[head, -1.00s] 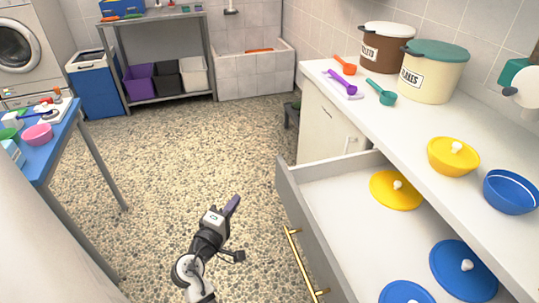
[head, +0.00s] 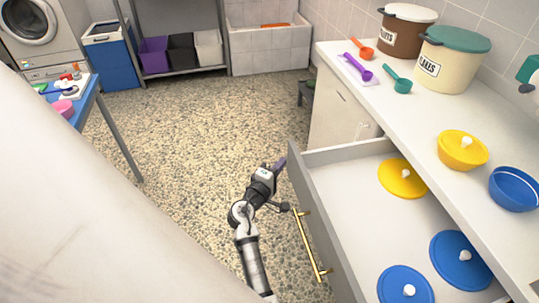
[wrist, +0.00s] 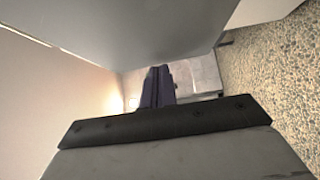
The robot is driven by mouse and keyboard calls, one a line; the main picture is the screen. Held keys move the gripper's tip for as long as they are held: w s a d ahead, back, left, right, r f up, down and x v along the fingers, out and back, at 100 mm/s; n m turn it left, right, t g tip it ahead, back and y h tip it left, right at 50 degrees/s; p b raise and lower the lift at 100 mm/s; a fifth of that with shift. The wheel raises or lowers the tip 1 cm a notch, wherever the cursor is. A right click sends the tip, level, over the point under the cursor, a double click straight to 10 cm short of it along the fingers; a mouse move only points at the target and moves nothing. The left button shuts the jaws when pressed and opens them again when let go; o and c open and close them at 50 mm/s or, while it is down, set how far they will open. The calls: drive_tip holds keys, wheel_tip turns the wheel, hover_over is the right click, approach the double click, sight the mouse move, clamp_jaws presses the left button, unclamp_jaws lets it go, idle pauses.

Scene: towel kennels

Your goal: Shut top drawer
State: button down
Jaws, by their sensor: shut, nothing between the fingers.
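The top drawer (head: 318,207) is pulled out from the white counter, with a grey front and a brass bar handle (head: 309,246). In it lie a yellow lid (head: 402,179) and two blue lids (head: 461,260). My gripper (head: 280,164) is shut and empty. In the head view it is at the far end of the drawer front, on its outer side; whether it touches cannot be told. In the wrist view the shut fingers (wrist: 158,86) point ahead, with a large grey surface close above them.
On the counter (head: 420,115) stand a yellow bowl (head: 462,152), a blue bowl (head: 514,189), scoops and two lidded canisters (head: 453,60). A blue table (head: 88,105) is at the left. The pebbled floor (head: 190,140) between is clear.

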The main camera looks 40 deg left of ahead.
sight(368, 150)
drive_tip(key=shift+w+d, duration=0.1)
drive_tip(key=shift+w, duration=0.1)
drive_tip(key=shift+d, duration=0.1)
drive_tip(key=w+d, duration=0.6)
drive_tip(key=w, duration=0.2)
drive_tip(key=w+d+p, duration=0.1)
drive_tip(key=w+d, duration=0.6)
drive_tip(key=w, duration=0.2)
drive_tip(key=w+d, duration=0.7)
drive_tip(key=w, duration=0.2)
drive_tip(key=shift+w+d+p, duration=0.1)
drive_tip(key=shift+d+p, duration=0.05)
drive_tip(key=shift+p, duration=0.15)
drive_tip(key=shift+w+d, duration=0.3)
drive_tip(key=shift+d+r, duration=0.1)
drive_tip(key=shift+r, duration=0.05)
drive_tip(key=shift+s+a+f, duration=0.2)
drive_tip(key=s+a, duration=0.2)
drive_tip(key=shift+s+a+b, duration=0.15)
drive_tip(key=shift+s+b, duration=0.2)
drive_tip(key=shift+b, duration=0.05)
drive_tip(key=s, duration=1)
drive_tip(key=shift+s+d, duration=0.2)
drive_tip(key=shift+d, duration=0.05)
